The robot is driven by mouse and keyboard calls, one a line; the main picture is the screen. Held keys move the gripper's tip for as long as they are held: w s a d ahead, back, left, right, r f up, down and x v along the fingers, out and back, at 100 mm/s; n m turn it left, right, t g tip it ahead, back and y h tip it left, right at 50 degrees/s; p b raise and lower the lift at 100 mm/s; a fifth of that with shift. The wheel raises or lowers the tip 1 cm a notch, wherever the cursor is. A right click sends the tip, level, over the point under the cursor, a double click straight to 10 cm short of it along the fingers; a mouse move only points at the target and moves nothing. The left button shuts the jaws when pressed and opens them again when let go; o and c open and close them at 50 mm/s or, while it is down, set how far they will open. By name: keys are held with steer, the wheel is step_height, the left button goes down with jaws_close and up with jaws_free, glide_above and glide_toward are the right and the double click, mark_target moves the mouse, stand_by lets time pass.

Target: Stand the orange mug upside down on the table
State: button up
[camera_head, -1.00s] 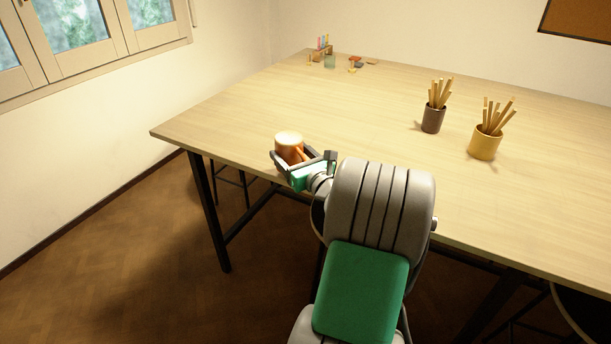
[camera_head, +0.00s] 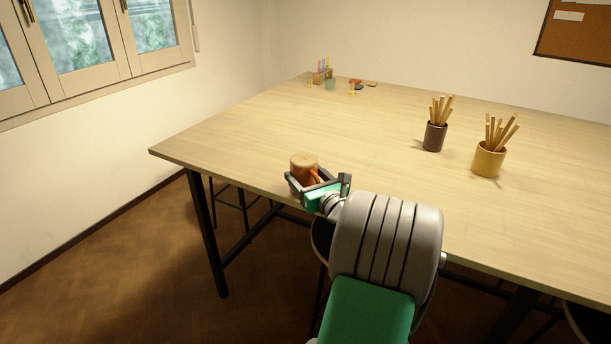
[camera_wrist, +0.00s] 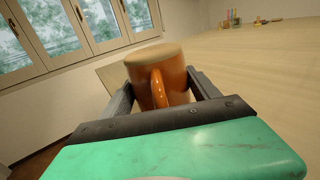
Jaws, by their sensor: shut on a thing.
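The orange mug (camera_head: 304,172) is at the near left edge of the table (camera_head: 330,125). It is upside down, with its pale, flat base facing up. My gripper (camera_head: 310,184) is shut on it, one finger on each side. In the wrist view the mug (camera_wrist: 176,88) stands between the fingers of my gripper (camera_wrist: 164,92), its handle facing the camera. Its rim is hidden behind the gripper, so I cannot tell whether it touches the tabletop.
A dark cup (camera_head: 434,138) and a yellow cup (camera_head: 488,160), both holding sticks, stand to the right. A small rack (camera_head: 322,76), a greenish glass (camera_head: 330,84) and small items sit at the far corner. The middle of the table is clear.

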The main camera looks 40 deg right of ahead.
steer(key=shift+f, duration=0.2)
steer(key=o, duration=1.4)
steer(key=shift+c, duration=0.2)
steer(key=shift+f, duration=0.1)
steer(key=v, duration=0.7)
steer(key=shift+s+a, duration=0.1)
steer(key=shift+s, duration=0.35)
steer(key=shift+a, duration=0.15)
